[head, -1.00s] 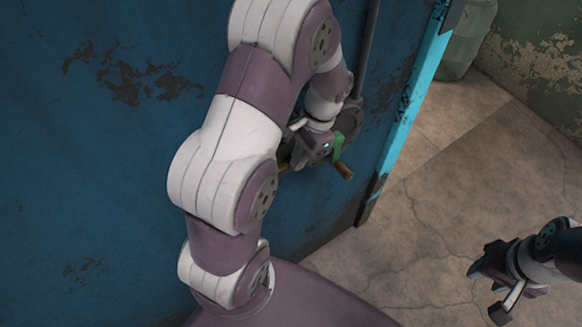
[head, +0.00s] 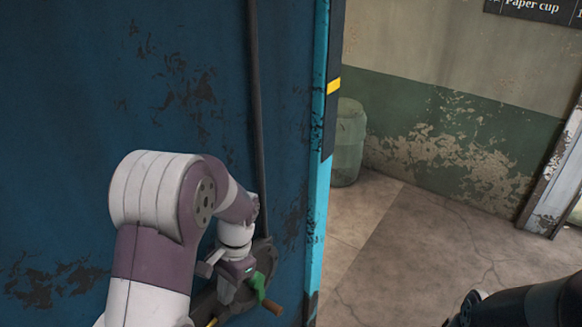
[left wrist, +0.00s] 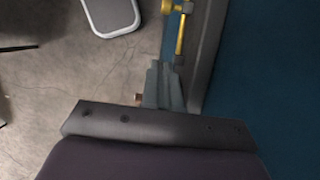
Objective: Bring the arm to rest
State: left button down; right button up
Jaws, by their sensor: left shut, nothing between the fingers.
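My left arm (head: 155,235) reaches up from the bottom left in the head view, in front of a blue door panel (head: 130,80). My left gripper (head: 228,290) is at the dark lock mechanism on the panel, near a green piece (head: 259,284) and a brown-tipped handle (head: 272,307). In the left wrist view its fingers (left wrist: 163,85) are together with nothing between them. Whether they touch the mechanism I cannot tell. My right arm (head: 530,305) shows only as a dark link at the bottom right; its gripper is out of frame.
A vertical rod (head: 257,110) runs up the panel, and a cyan edge (head: 320,180) bounds it. A greenish barrel (head: 348,145) stands by the wall. The concrete floor (head: 410,250) is clear. A yellow bar (left wrist: 181,35) lies beyond the fingers in the left wrist view.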

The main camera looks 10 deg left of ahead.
pick_arm(q)
jog(key=s+d+f+n+t+b, duration=0.2)
jog(key=s+d+f+b, duration=0.1)
jog(key=f+b, duration=0.4)
jog(key=s+d+f+n+t+h+b, duration=0.1)
jog(key=s+d+f+n+t+b, duration=0.1)
jog(key=s+f+b, duration=0.2)
notch_tip(320, 180, down, 4)
jog(key=b, duration=0.6)
jog(key=shift+s+d+n+t+h, duration=0.2)
jog(key=shift+d+n+t+h, duration=0.1)
jog(key=shift+d+n, duration=0.1)
jog(key=shift+s+r, duration=0.1)
